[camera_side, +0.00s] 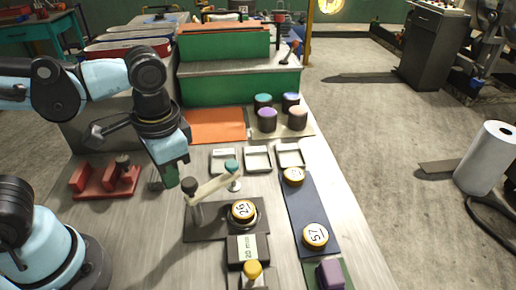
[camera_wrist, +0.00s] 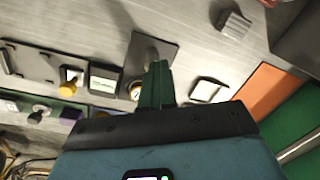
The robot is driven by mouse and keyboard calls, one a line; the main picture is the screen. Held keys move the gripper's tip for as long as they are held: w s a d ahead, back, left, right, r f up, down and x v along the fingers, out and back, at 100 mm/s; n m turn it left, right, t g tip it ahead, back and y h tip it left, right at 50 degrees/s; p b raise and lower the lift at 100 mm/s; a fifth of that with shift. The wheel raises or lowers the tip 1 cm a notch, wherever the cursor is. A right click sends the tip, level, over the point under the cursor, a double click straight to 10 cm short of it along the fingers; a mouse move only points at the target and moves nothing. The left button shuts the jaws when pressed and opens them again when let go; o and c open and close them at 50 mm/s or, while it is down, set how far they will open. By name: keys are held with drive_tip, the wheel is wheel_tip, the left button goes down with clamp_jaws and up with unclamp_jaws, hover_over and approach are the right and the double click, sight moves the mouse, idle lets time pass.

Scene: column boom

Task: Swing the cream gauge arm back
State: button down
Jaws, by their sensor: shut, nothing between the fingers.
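The cream gauge arm (camera_side: 212,186) stands above a dark base plate (camera_side: 200,232) in the side view. It runs from a post with a dark knob (camera_side: 190,186) up and right to a teal-capped end (camera_side: 232,166). A yellow-ringed puck marked 26 (camera_side: 243,211) sits on the plate, in front of the arm and apart from it. My gripper (camera_side: 172,182) is shut and empty, just left of the dark knob. In the wrist view my gripper's green fingers (camera_wrist: 158,68) overlap the base plate (camera_wrist: 165,48); the cream arm is hidden or too unclear there.
A display box (camera_side: 247,250) and yellow knob (camera_side: 252,270) stand in front of the plate. A blue strip (camera_side: 307,212) with two pucks lies right. White square trays (camera_side: 257,158) and several capped jars (camera_side: 267,122) stand behind. A red holder (camera_side: 100,180) is left.

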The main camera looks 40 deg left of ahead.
drive_tip(key=shift+s+d+f+h, duration=0.2)
drive_tip(key=shift+d+f+h, duration=0.1)
drive_tip(key=shift+d, duration=0.25)
drive_tip(key=shift+s+d+f+h, duration=0.15)
drive_tip(key=shift+d+f+h, duration=0.15)
drive_tip(key=shift+d, duration=0.2)
wheel_tip(320, 180, up, 6)
drive_tip(key=shift+s+a, duration=0.25)
drive_tip(key=shift+a, duration=0.05)
drive_tip(key=shift+r, duration=0.1)
drive_tip(key=w+a+f+n+t, duration=0.2)
drive_tip(key=w+a+f+t, duration=0.1)
drive_tip(key=w+a+t, duration=0.4)
drive_tip(key=shift+w+a+f+n, duration=0.3)
drive_tip(key=shift+w+a+n, duration=0.1)
drive_tip(key=shift+a, duration=0.45)
